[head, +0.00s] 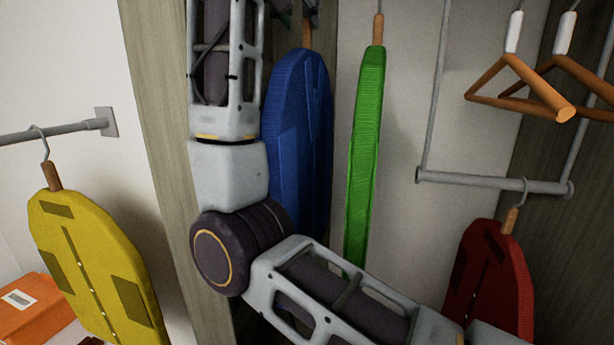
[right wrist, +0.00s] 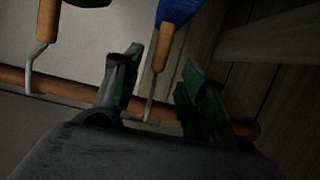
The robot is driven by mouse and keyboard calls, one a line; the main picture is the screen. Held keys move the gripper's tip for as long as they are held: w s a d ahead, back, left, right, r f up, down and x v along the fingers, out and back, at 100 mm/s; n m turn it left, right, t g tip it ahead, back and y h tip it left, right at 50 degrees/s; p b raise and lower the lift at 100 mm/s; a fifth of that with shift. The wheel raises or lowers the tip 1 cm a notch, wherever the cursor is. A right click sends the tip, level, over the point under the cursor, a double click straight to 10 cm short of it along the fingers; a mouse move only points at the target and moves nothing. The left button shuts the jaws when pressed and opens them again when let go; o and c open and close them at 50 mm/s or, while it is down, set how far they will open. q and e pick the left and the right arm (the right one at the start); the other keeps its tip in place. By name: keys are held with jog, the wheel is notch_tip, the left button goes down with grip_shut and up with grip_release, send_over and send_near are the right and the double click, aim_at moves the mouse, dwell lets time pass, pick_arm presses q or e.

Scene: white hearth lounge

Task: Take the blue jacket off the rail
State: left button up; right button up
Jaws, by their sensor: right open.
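The blue jacket (head: 300,140) hangs from a hanger in the wardrobe, partly hidden behind my right arm in the head view. In the right wrist view only a corner of the jacket (right wrist: 178,12) shows, with the wooden hanger neck (right wrist: 162,47) and its metal hook reaching to the brown rail (right wrist: 60,86). My right gripper (right wrist: 161,58) is open, with the blue jacket's hanger between its two fingers. I see no finger closed on it. In the head view this gripper is at the top edge, mostly cut off. My left gripper is out of view.
A green jacket (head: 365,150) hangs close to the right of the blue one. A yellow jacket (head: 95,265) hangs outside at left; a red jacket (head: 492,280) hangs from a low grey bar (head: 490,182). Empty hangers (head: 515,88) hang upper right. An orange box (head: 35,308) lies lower left.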

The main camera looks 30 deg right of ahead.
aim_at(305, 20)
jog(key=shift+p+x, duration=0.8)
jog(key=shift+x, duration=1.1)
jog(key=shift+w+d+f, duration=0.2)
jog(key=shift+w+d, duration=0.05)
jog(key=shift+d, duration=0.25)
jog(key=shift+c, duration=0.4)
grip_shut()
